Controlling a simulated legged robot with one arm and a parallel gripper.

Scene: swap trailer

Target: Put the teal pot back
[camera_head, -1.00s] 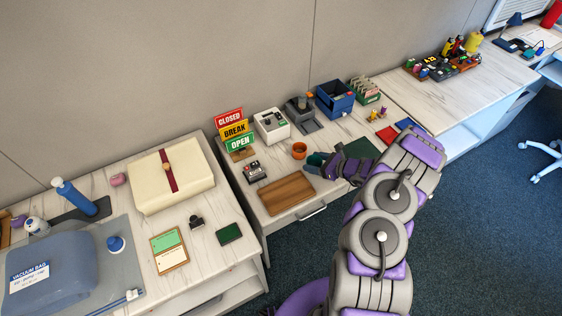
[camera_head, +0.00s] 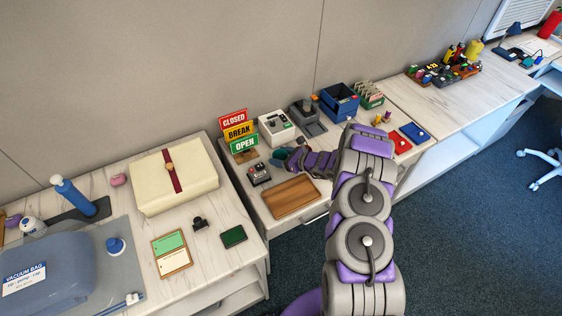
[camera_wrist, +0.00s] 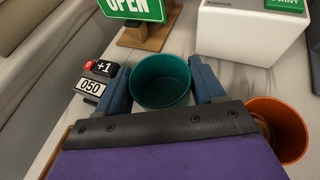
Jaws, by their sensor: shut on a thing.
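The teal pot (camera_wrist: 163,82) is round and open at the top, and it appears empty. It sits between the two blue fingers of my gripper (camera_wrist: 158,72), which is shut on it. In the head view my gripper (camera_head: 287,156) is over the middle desk, left of the arm, and only a bit of teal shows there. I cannot tell whether the pot touches the desk. An orange pot (camera_wrist: 280,125) stands close to the right finger in the wrist view; my arm hides it in the head view.
The OPEN/BREAK/CLOSED sign (camera_head: 238,133) stands behind the pot. A counter device (camera_head: 259,174) reading 050 is to its left, a white box (camera_head: 276,127) behind right. A wooden board (camera_head: 290,196) lies in front. Blue bin (camera_head: 340,100) stands further right.

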